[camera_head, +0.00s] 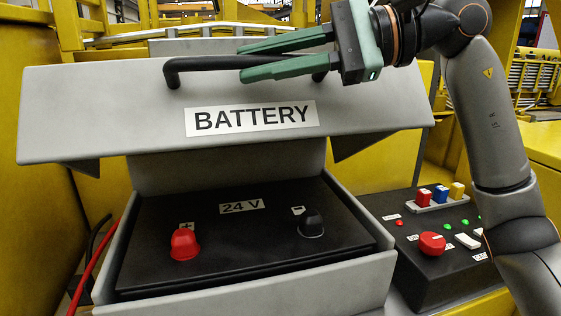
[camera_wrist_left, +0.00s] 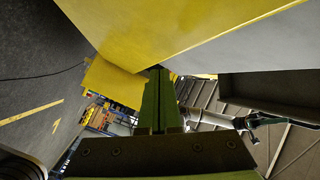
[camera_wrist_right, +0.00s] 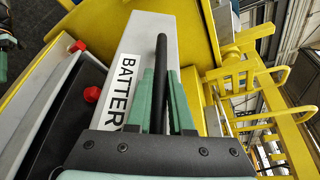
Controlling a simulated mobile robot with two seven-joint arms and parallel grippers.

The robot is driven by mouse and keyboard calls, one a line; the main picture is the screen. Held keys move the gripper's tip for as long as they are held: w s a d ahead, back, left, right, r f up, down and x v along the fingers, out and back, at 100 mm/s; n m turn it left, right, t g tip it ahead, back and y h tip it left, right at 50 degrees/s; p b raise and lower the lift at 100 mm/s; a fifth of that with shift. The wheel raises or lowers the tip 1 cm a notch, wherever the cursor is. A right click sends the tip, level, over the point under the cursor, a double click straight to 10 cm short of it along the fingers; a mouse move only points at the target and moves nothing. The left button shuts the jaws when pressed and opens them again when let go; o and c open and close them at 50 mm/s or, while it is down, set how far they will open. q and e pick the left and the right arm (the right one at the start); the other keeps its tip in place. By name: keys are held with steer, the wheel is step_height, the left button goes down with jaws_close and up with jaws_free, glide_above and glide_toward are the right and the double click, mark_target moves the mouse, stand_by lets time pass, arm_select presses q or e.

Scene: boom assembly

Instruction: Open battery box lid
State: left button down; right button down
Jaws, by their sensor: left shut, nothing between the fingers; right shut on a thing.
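The grey battery box lid (camera_head: 80,110) is raised and tilted in the head view, its BATTERY label facing me. A black bar handle (camera_head: 200,64) runs across the lid above the label. My right gripper (camera_head: 241,60) is shut on this handle, one green finger above and one below it. The right wrist view also shows the handle (camera_wrist_right: 161,52) between the fingers. Under the lid, the grey box (camera_head: 290,290) is open and shows a black 24 V battery (camera_head: 245,238). My left gripper (camera_wrist_left: 158,75) is shut and empty in the left wrist view, below a yellow and grey structure.
The battery has a red terminal cap (camera_head: 184,244) and a black one (camera_head: 311,223). A black control panel (camera_head: 420,265) with a red knob and several switches stands right of the box. A red cable (camera_head: 100,246) runs along its left side. Yellow machine structures surround everything.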

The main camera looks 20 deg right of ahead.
mark_target(241, 135)
steer(key=shift+w, duration=0.1)
arm_select(q)
steer(key=w+d+r+m+t+h, duration=0.1)
steer(key=d+r+m+t+h, duration=0.2)
steer(key=r+m, duration=0.85)
steer(key=w+d+r+m+h, duration=0.1)
steer(key=d+r+m+h, duration=0.3)
steer(key=r, duration=1.5)
steer(key=w+d+r+m, duration=0.1)
steer(key=w+d+r, duration=0.5)
steer(key=d+r, duration=0.1)
steer(key=shift+d+r+y, duration=0.2)
steer(key=shift+r+y, duration=0.1)
steer(key=shift+r, duration=0.45)
